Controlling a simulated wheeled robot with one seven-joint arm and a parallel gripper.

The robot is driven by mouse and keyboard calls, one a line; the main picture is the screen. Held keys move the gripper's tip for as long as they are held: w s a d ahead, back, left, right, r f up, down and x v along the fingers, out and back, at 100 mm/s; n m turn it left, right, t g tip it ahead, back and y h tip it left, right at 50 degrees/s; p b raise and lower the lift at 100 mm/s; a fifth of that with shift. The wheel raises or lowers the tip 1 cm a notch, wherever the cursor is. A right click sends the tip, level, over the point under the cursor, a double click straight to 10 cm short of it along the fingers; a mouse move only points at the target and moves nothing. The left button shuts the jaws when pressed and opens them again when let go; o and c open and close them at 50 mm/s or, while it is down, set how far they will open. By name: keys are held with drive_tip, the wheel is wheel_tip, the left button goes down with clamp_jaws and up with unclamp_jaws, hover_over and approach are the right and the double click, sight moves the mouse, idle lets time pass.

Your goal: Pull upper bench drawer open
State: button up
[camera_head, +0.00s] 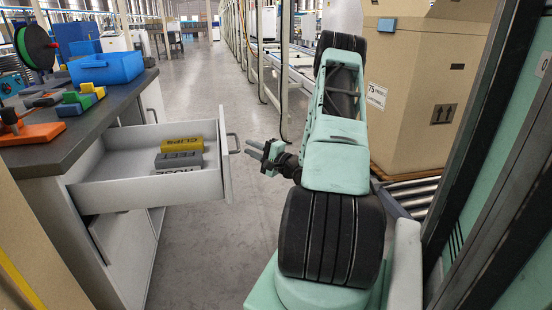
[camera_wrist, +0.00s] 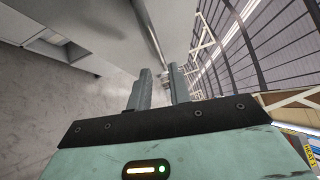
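The upper bench drawer (camera_head: 120,190) stands pulled out from under the dark worktop. Its white front (camera_head: 226,165) carries a grey bar handle (camera_head: 234,143), whose bar also shows at the top of the wrist view (camera_wrist: 150,28). Inside lie a yellow block marked CLIPS (camera_head: 182,145) and a grey block marked HOSE (camera_head: 179,160). My gripper (camera_head: 257,153) is just right of the handle, its fingers pointing toward it. In the wrist view the two fingers (camera_wrist: 160,85) are apart with nothing between them. The handle is beyond their tips, not between them.
The worktop (camera_head: 90,118) holds a blue bin (camera_head: 108,68), coloured blocks (camera_head: 82,98) and an orange item (camera_head: 30,132). A large cardboard box (camera_head: 420,100) stands on rollers at the right. The aisle floor (camera_head: 215,80) beyond the drawer is clear.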

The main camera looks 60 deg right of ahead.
drive_tip(key=s+a+f+p, duration=0.1)
drive_tip(key=s, duration=0.9)
drive_tip(key=shift+s+a+f, duration=0.2)
drive_tip(key=shift+a, duration=0.05)
